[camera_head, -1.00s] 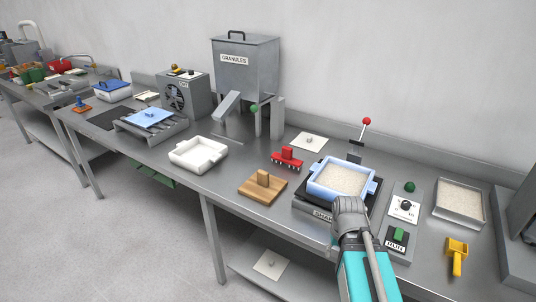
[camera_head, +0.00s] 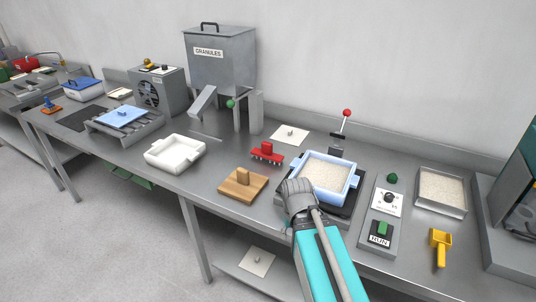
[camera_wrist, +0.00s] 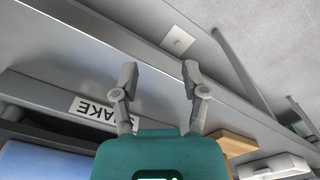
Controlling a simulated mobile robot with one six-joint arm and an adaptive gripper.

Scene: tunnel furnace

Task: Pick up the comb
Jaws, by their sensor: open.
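The comb (camera_head: 266,152) is red, with a block handle on top and a row of teeth below. It stands on the steel bench in the head view, behind the wooden block and left of the blue tray. It is not visible in the wrist view. My gripper shows in the wrist view (camera_wrist: 160,70) with its two fingers spread apart and nothing between them. In the head view the grey end of my arm is at the front left of the blue tray, to the right of and nearer than the comb. The fingers are hidden there.
The blue tray of granules (camera_head: 326,178) sits on the shaker. A wooden block with a handle (camera_head: 242,187) and a white tray (camera_head: 175,153) stand left of my arm. The granule hopper (camera_head: 220,60) stands behind. A red-knobbed lever (camera_head: 346,113) rises behind the blue tray.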

